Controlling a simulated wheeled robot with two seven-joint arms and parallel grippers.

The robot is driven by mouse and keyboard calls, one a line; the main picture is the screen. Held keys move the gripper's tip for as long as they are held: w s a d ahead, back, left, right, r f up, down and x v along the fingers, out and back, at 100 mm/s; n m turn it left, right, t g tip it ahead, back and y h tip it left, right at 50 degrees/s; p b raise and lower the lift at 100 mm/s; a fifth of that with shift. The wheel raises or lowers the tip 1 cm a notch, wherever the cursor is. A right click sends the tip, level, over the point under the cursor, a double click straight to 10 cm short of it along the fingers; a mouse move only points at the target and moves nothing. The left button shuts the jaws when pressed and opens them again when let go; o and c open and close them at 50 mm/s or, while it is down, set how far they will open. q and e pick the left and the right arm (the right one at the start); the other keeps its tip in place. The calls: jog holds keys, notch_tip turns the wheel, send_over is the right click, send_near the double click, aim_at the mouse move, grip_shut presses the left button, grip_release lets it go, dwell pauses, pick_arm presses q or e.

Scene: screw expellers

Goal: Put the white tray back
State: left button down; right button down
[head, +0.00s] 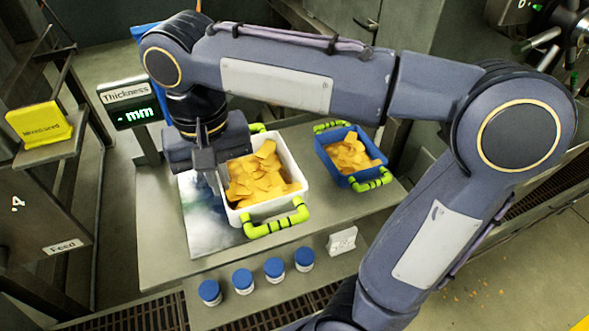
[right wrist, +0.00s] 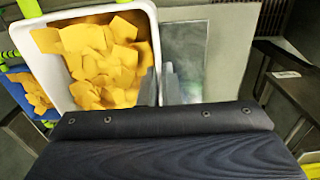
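The white tray (head: 262,211) with yellow-green handles stands on the grey table (head: 160,255), filled with orange-yellow flakes (head: 262,178). My right gripper (head: 212,172) is at the tray's left wall in the head view, pointing down. In the right wrist view the white tray (right wrist: 57,72) is at upper left, and the grey fingers (right wrist: 168,85) show close by its side wall. I cannot tell whether they are open or touch the wall. My left gripper is not in view.
A blue tray (head: 329,162) with similar flakes stands to the right. A shiny plate (head: 210,222) lies left of the white tray. A thickness display (head: 133,112) stands behind at left. Several blue-capped jars (head: 243,281) and a small white box (head: 341,241) line the front.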

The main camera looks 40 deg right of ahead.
aim_at(245, 163)
jog(key=w+d+f, duration=0.1)
jog(key=d, duration=0.1)
jog(key=w+d+f, duration=0.1)
jog(key=d, duration=0.1)
jog(key=w+d+f, duration=0.1)
jog(key=d, duration=0.1)
jog(key=shift+w+d+f+p, duration=0.2)
jog(key=shift+w+d+p, duration=0.15)
jog(key=shift+w+d, duration=0.05)
jog(key=d+f, duration=0.1)
jog(key=w+d+f, duration=0.1)
jog(key=f, duration=0.1)
jog(key=w+d+f, duration=0.1)
jog(key=d+f, duration=0.1)
jog(key=shift+w, duration=0.1)
jog(key=shift+w+d+f, duration=0.2)
jog(key=shift+d+f, duration=0.15)
jog(key=shift+f, duration=0.15)
jog(key=shift+w+d+f, duration=0.1)
jog(key=shift+d+f, duration=0.05)
jog(key=shift+f, duration=1.55)
jog(key=shift+f, duration=0.2)
jog(key=c, duration=1.6)
grip_release()
jog(key=shift+c, duration=0.2)
jog(key=shift+r, duration=0.1)
